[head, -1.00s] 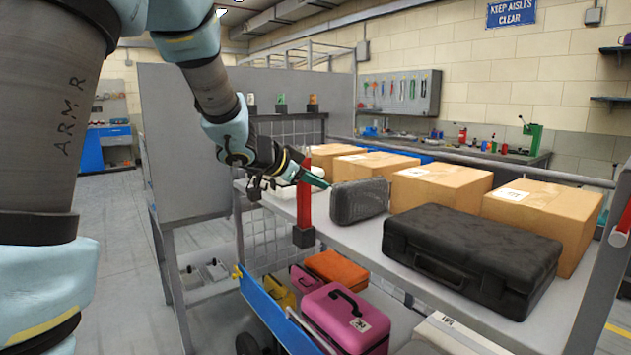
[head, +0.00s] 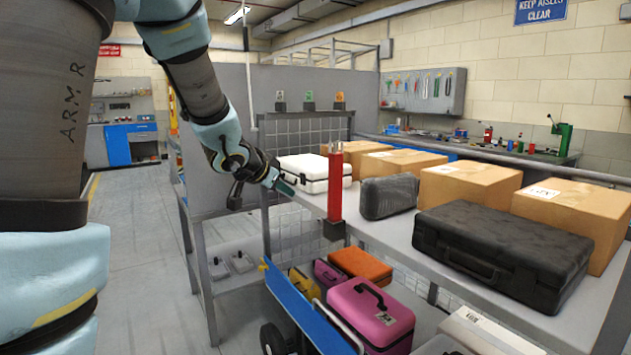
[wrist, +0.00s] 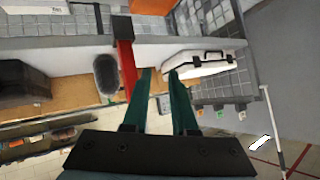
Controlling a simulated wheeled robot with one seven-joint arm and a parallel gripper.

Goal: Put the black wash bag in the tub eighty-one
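A dark, rounded, textured bag (head: 388,196), probably the black wash bag, stands on the grey shelf right of a red post. In the wrist view the bag (wrist: 106,75) is left of the fingers, with the red post between. My gripper (head: 286,188) is in front of the white case at the shelf's left end, apart from the bag. In the wrist view my gripper (wrist: 160,74) has two green fingers with a gap between them and nothing held. No tub with a readable eighty-one shows.
The red post (head: 335,185) stands between my gripper and the bag. A white case (head: 312,167), a large black case (head: 500,255) and several cardboard boxes (head: 468,185) crowd the shelf. A pink case (head: 370,316) and other cases sit below. Floor at left is clear.

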